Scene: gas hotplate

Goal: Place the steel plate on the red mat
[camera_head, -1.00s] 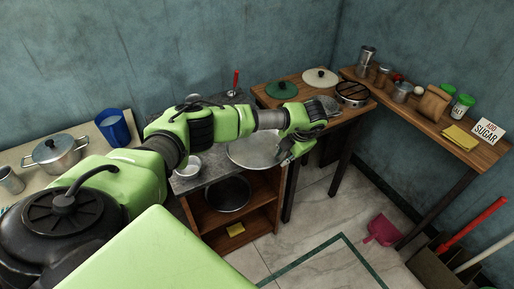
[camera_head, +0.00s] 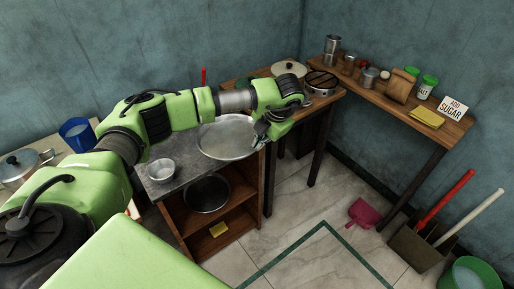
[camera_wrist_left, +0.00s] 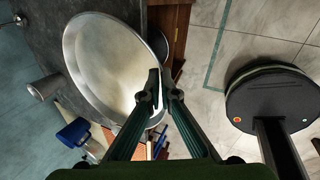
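The steel plate (camera_head: 226,138) is a wide, shallow round dish over the grey stone top of the wooden cabinet. My left gripper (camera_head: 262,141) is at the plate's right rim. In the left wrist view, the fingers of my left gripper (camera_wrist_left: 161,92) are nearly together with the rim of the plate (camera_wrist_left: 105,60) between them. Whether the plate rests on the stone or hangs just above it is hard to tell. I see no red mat in these views. My right gripper is out of view.
A small metal bowl (camera_head: 161,169) stands at the stone top's left front. A dark pan (camera_head: 206,194) is on the shelf below. A blue mug (camera_head: 77,134) and steel pot (camera_head: 22,168) are at left. A wooden shelf with jars (camera_head: 422,88) runs along the right wall.

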